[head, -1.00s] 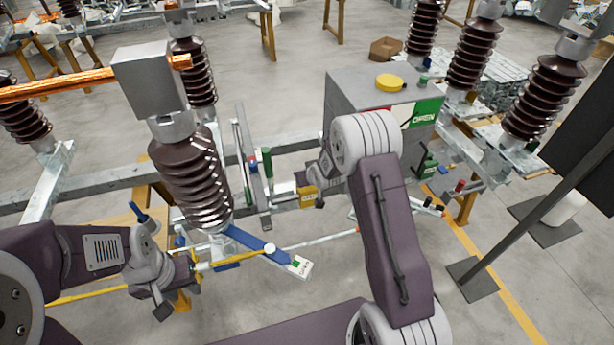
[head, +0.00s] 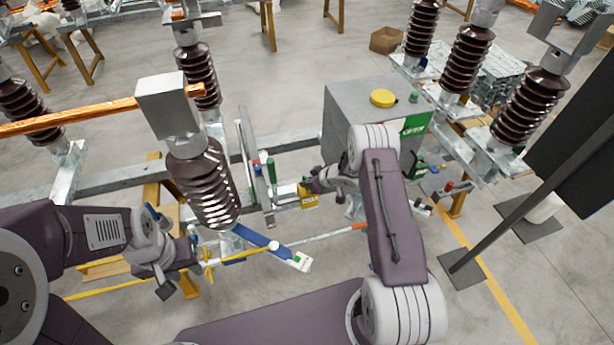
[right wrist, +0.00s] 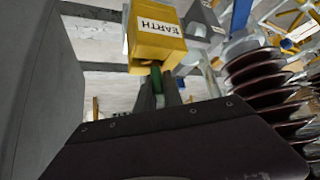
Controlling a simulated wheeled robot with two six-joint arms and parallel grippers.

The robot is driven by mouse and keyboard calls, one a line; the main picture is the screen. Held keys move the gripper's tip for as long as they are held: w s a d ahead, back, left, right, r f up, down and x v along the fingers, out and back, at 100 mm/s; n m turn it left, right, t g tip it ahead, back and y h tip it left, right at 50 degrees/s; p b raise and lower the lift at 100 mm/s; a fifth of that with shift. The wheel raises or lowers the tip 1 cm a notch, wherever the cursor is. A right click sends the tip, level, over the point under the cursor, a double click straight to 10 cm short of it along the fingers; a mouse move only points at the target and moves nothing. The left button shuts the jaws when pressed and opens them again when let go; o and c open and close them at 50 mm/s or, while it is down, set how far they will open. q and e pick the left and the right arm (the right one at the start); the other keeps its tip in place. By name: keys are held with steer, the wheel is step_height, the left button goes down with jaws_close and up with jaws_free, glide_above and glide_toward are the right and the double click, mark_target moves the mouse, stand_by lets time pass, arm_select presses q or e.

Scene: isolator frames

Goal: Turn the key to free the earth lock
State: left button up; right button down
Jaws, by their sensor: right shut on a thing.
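The earth lock is a yellow box (head: 309,200) beside the grey cabinet in the head view. In the right wrist view it shows at the top as a yellow block (right wrist: 157,42) labelled EARTH. In the head view my right gripper (head: 310,186) is at the lock, small and partly hidden. My left gripper (head: 183,268) looks open and empty, close to a yellow rod.
The grey cabinet (head: 350,108) has a yellow knob (head: 382,98) and a green OPEN sign (head: 415,125). Steel rails run behind the lock. A dark stand (head: 463,268) is at the right.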

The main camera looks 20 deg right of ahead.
steer(key=shift+r+n, duration=0.2)
steer(key=shift+n, duration=0.1)
steer(key=shift+f+y, duration=0.2)
steer(key=shift+y, duration=0.1)
steer(key=shift+r+n+g+p, duration=0.1)
steer(key=shift+n+g+p, duration=0.2)
steer(key=shift+n, duration=0.2)
steer(key=shift+n+g+y, duration=0.4)
steer(key=shift+n+y, duration=0.2)
steer(key=shift+n, duration=0.2)
steer(key=f+n+g+b, duration=0.1)
steer(key=b, duration=0.2)
steer(key=shift+w+n+y, duration=0.1)
steer(key=shift+n+y, duration=0.2)
steer(key=shift+n, duration=0.1)
steer(key=shift+r+b, duration=0.15)
steer(key=shift+b, duration=0.15)
steer(key=shift+a+r+n, duration=0.1)
steer(key=shift+r+n, duration=0.15)
steer(key=shift+n, duration=0.05)
arm_select(q)
steer(key=shift+f, duration=0.95)
arm_select(e)
steer(key=c, duration=1.2)
jaws_free()
steer(key=shift+o, duration=0.2)
